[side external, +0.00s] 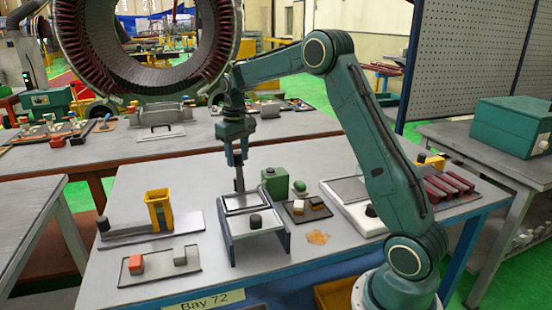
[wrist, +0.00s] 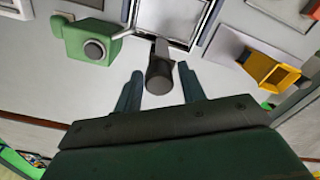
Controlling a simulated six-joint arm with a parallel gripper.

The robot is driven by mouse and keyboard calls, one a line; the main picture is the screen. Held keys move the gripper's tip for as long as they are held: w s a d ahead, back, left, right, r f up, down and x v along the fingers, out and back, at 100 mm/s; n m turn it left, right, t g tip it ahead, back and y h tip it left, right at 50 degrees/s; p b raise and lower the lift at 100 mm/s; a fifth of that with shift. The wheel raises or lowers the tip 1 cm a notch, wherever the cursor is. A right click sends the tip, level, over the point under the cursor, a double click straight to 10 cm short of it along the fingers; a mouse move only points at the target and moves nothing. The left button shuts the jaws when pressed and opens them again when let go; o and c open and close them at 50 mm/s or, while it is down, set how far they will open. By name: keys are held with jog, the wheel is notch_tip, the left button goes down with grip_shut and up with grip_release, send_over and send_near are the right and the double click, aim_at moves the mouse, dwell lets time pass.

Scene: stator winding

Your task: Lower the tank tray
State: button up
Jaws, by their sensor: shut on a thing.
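The tank tray (side external: 245,203) is a shallow light-framed grey tray. It sits between the two dark blue-grey side rails (side external: 287,228) of a stand, towards the back of it. In the wrist view the tray's frame (wrist: 192,42) shows at the top, cut off by the edge. A dark grey handle (wrist: 160,72) projects from its near edge. My gripper (side external: 238,165) points down over the back of the stand, its fingers on the upright handle. In the wrist view my gripper (wrist: 159,82) has one finger on each side of the handle. Contact under the tray is hidden.
A green box (side external: 274,183) stands close behind the stand, right of my gripper. A black knob (side external: 255,221) is at the stand's front. A yellow bin (side external: 159,208) stands left. A small parts tray (side external: 307,209) lies right. Bare bench shows in front of the stand.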

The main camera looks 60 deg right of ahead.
aim_at(239, 168)
jog(key=shift+f, duration=0.15)
jog(key=shift+s+d+f, duration=0.1)
jog(key=shift+f, duration=2.2)
jog(key=o, duration=0.5)
jog(key=shift+r, duration=0.1)
jog(key=shift+r, duration=2.9)
